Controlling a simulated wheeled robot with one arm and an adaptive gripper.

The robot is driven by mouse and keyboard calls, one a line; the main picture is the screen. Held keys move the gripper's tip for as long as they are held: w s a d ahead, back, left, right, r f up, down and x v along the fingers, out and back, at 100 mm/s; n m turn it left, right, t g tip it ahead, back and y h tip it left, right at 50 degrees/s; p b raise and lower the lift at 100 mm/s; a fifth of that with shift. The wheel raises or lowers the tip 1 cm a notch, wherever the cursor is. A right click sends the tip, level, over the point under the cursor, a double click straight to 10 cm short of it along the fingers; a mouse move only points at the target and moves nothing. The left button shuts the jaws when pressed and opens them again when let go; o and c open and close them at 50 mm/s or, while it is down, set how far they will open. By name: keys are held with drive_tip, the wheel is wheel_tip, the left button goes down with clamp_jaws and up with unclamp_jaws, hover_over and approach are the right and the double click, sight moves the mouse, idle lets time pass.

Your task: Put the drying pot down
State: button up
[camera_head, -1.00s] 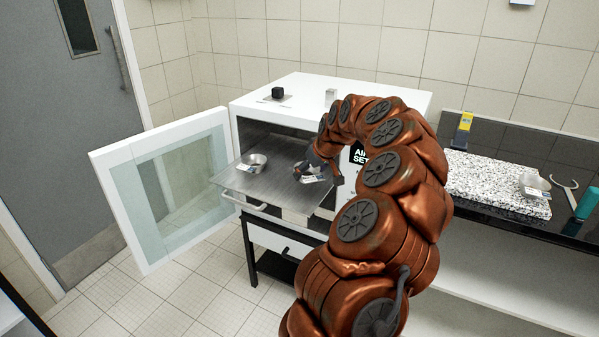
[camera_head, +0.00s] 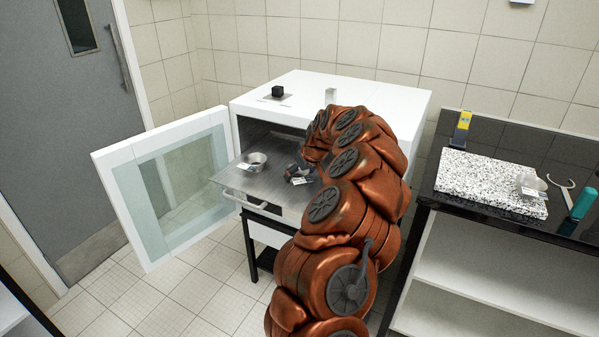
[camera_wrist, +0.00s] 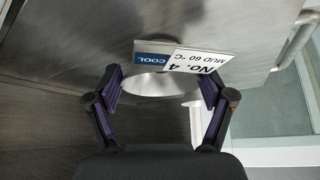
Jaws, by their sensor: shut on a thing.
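My gripper (camera_wrist: 160,95) is shut on a shiny metal drying pot (camera_wrist: 158,84), with one finger on each side of it. A label on the pot reads "No. 4 MUD 60 °C COOL" (camera_wrist: 180,60). In the head view my gripper (camera_head: 297,173) is over the right part of the pulled-out metal shelf (camera_head: 240,188) of the white oven (camera_head: 350,95). The held pot is mostly hidden there by the gripper; its white label (camera_head: 301,181) shows. I cannot tell whether the pot touches the shelf. A second metal pot (camera_head: 252,161) stands on the shelf to the left.
The oven's glass door (camera_head: 165,190) stands open to the left. On the right bench are a granite slab (camera_head: 480,180) with another pot (camera_head: 528,185), a yellow device (camera_head: 462,125) and a teal object (camera_head: 583,204).

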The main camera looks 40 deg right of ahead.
drive_tip(key=shift+f, duration=0.15)
drive_tip(key=o, duration=1.3)
